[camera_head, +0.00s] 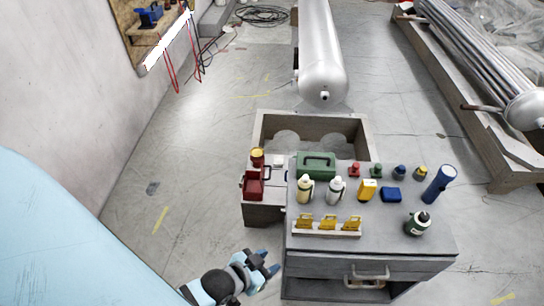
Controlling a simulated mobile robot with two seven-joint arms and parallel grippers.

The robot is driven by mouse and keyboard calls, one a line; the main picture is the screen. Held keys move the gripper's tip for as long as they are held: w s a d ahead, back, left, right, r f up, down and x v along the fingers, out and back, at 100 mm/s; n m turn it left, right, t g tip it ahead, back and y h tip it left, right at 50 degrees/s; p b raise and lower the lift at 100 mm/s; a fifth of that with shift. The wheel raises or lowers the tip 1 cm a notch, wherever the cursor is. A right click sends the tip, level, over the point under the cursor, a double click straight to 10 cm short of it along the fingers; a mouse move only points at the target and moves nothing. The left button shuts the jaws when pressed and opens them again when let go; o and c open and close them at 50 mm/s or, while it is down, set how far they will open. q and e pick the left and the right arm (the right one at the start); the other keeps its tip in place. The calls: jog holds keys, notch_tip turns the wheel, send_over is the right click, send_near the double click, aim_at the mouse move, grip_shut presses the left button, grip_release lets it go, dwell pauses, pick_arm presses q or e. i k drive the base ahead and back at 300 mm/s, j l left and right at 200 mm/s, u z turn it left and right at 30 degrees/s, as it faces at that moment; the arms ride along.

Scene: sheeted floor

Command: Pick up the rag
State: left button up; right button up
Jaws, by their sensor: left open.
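I cannot make out a rag for certain. My left gripper (267,262) is at the bottom centre, just left of the bench's front left corner. Its blue-tipped fingers are apart with nothing visible between them. My right gripper does not show.
The bench holds a green case (316,166), pale bottles (335,190), a yellow rack (327,223), a blue cylinder (438,184) and a dark green canister (418,223). A large tank (322,60) lies behind. The left floor is mostly clear.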

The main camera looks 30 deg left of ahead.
aim_at(278, 161)
jog(key=i+j, duration=0.15)
jog(key=j, duration=0.4)
jog(key=i+j, duration=0.1)
jog(key=j, duration=0.45)
jog(key=i+j, duration=0.15)
jog(key=j, duration=0.35)
jog(key=i+j, duration=0.1)
jog(key=j, duration=0.45)
jog(key=i+j, duration=0.15)
jog(key=j, duration=0.4)
jog(key=i+j, duration=0.1)
jog(key=j, duration=0.45)
jog(key=i+j, duration=0.15)
jog(key=j, duration=0.4)
jog(key=i+j, duration=0.1)
jog(key=j, duration=0.45)
jog(key=i+j, duration=0.2)
jog(key=i, duration=0.3)
